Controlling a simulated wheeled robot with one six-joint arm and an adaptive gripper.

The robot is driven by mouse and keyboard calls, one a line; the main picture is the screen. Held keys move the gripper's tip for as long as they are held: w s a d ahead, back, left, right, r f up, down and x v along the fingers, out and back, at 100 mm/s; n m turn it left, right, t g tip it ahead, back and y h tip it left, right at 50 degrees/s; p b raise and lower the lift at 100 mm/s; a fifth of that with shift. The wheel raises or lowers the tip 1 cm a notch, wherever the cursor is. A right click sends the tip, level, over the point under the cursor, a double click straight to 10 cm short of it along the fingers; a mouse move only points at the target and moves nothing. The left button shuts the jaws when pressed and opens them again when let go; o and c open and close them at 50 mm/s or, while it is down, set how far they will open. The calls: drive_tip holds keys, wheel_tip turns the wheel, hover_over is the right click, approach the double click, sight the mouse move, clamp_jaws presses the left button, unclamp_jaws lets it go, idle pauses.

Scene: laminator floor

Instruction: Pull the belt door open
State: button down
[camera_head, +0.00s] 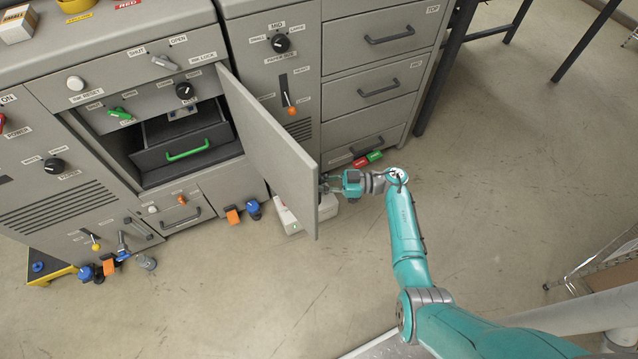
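A flat grey door (268,140) stands swung out from the cabinet front, its free edge towards the room. No label naming it the belt door is readable. The compartment (135,140) to its left is open, and a dark drawer (185,150) with a green handle (188,150) shows inside. My gripper (327,187) is at the right-hand face of the door, near its free edge. The fingertips are small and partly hidden by the door, so I cannot tell whether they grip a handle there.
A white box (290,216) lies on the floor under the door. Orange (232,216) and blue (254,209) pieces lie beside it. Red (360,162) and green (375,156) pieces lie by the right drawers (372,140). A table leg (446,65) stands further right. The middle floor is clear.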

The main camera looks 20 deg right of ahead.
drive_tip(key=c, duration=1.1)
unclamp_jaws()
drive_tip(key=shift+c, duration=0.2)
drive_tip(key=v, duration=1.2)
drive_tip(key=s+a+r+m+t+h, duration=0.2)
drive_tip(key=s+a+t, duration=0.4)
drive_tip(key=a, duration=0.2)
drive_tip(key=s+a+r+m+t+h, duration=0.2)
drive_tip(key=s+a+t+h, duration=0.1)
drive_tip(key=s+a+t, duration=0.4)
drive_tip(key=s+r+m+g+h, duration=0.2)
drive_tip(key=s+r+m+h, duration=0.2)
drive_tip(key=s, duration=0.8)
drive_tip(key=s+d+r+m+g+h, duration=0.1)
drive_tip(key=s+r+m+g+h, duration=0.2)
drive_tip(key=s, duration=0.9)
wheel_tip(320, 180, up, 6)
drive_tip(key=m+h, duration=0.2)
drive_tip(key=h, duration=0.2)
drive_tip(key=shift+s+h, duration=0.3)
drive_tip(key=shift+s, duration=0.05)
